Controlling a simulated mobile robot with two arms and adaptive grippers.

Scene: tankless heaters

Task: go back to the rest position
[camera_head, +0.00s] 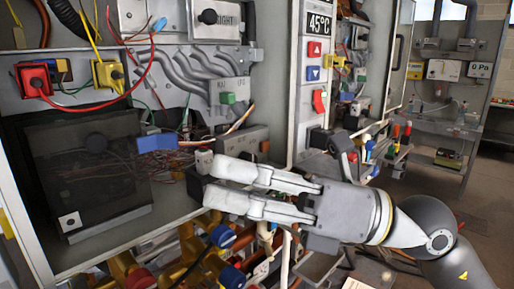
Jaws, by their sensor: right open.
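My right gripper (262,193) comes in from the lower right, its two grey fingers pointing left in front of the open heater cabinet. The fingers are a little apart with nothing seen between them. The fingertips appear in front of the cabinet's lower edge, near a dark box and a grey block; whether they touch anything I cannot tell. My left gripper does not show.
The heater cabinet (150,247) holds a dark translucent box (85,175), wires and a red connector (35,79). A control panel (318,75) reads 45°C. Pipes and valves with blue caps (222,236) crowd below my gripper. A metal bench (440,128) stands behind right; floor shows at far right.

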